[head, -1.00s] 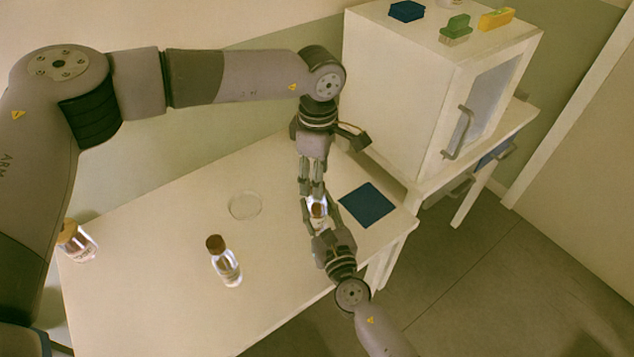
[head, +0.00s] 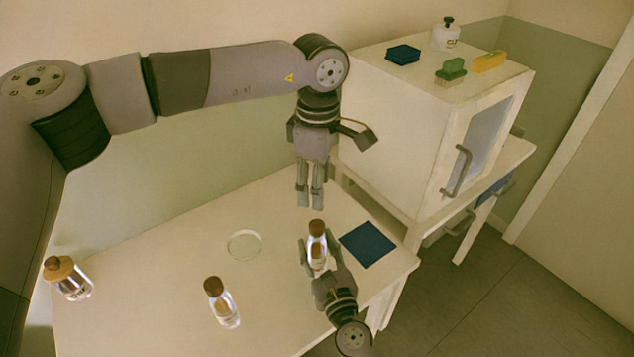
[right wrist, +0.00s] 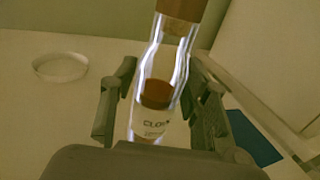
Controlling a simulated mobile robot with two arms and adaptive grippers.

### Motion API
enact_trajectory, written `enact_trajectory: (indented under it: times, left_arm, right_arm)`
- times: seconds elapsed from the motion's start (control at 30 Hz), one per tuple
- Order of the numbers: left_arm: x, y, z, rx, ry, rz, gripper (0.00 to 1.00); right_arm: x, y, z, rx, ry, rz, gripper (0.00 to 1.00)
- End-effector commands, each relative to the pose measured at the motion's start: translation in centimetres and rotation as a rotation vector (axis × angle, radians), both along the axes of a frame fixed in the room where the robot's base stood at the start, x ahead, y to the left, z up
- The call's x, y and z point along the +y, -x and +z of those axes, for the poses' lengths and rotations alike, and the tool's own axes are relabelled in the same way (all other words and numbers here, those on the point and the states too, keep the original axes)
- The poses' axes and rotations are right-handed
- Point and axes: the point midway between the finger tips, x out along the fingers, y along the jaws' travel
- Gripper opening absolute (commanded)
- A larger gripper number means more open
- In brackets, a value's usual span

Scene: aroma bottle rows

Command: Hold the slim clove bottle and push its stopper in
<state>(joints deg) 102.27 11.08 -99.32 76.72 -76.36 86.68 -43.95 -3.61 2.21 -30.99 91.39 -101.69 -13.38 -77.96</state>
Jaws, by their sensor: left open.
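The slim clove bottle (head: 318,256) is clear glass with a brown cork stopper (head: 317,227). It stands upright near the table's right end. In the right wrist view the bottle (right wrist: 158,75) shows a CLOVE label, brown contents and the cork's lower part (right wrist: 176,26) inside the neck. My left gripper (head: 310,205) points down above the stopper, open and empty, with a visible gap to the cork.
A corked bottle (head: 222,303) and a wide-stoppered bottle (head: 68,278) stand to the left. A clear round dish (head: 230,246) and a blue mat (head: 367,245) flank the clove bottle. A white cabinet (head: 390,150) with items on top stands behind, right.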

Motion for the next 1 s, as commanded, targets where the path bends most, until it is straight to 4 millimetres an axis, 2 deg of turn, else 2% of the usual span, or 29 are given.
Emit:
enact_trajectory:
  times: [0.17, 0.47, 0.57, 0.67, 1.0]
  left_arm:
    - [0.0, 0.0, 0.0, 0.000, 0.000, 0.000, 0.50]
    - [0.0, 0.0, 0.0, 0.000, 0.000, 0.000, 0.50]
    - [0.0, 0.0, 0.0, 0.000, 0.000, 0.000, 0.50]
    - [0.0, 0.0, 0.0, 0.000, 0.000, 0.000, 0.50]
    - [0.0, 0.0, 0.0, 0.000, 0.000, 0.000, 0.50]
  right_arm:
    - [0.0, 0.0, 0.0, -0.001, 0.000, 0.000, 0.57]
    - [0.0, 0.1, 0.1, -0.001, 0.000, 0.000, 0.57]
    - [-0.2, 0.7, 0.0, 0.001, 0.000, 0.001, 0.57]
    - [-0.6, 2.1, -0.1, 0.002, 0.001, 0.002, 0.57]
    - [-2.8, 8.8, 0.0, 0.002, 0.002, 0.002, 0.57]
